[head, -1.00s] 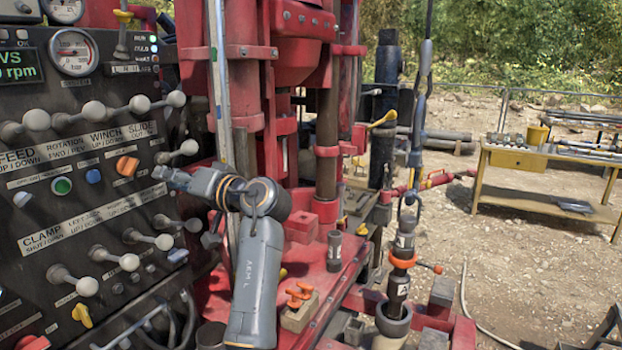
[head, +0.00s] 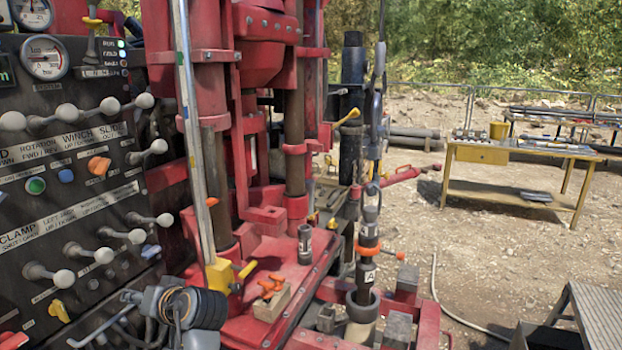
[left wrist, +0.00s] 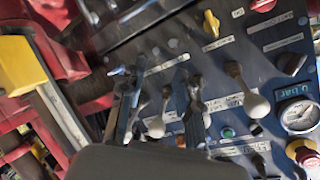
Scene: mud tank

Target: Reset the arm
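My left arm shows low in the head view, in front of the lower part of the control panel (head: 100,205). My left gripper (head: 102,320) points left there, its two fingers spread apart. In the left wrist view, the left gripper (left wrist: 158,88) has its dark fingers apart, with panel labels and levers behind them and nothing clearly held. A white-knobbed lever (left wrist: 156,126) appears between or just behind the fingers; I cannot tell whether they touch it. My right gripper is in neither view.
The red drill rig (head: 265,130) stands right of the panel. An orange-handled block (head: 272,298) lies on its red deck. A dark tool with an orange collar (head: 368,250) hangs over a cup-shaped holder. A yellow table (head: 480,155) stands on open gravel at the right.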

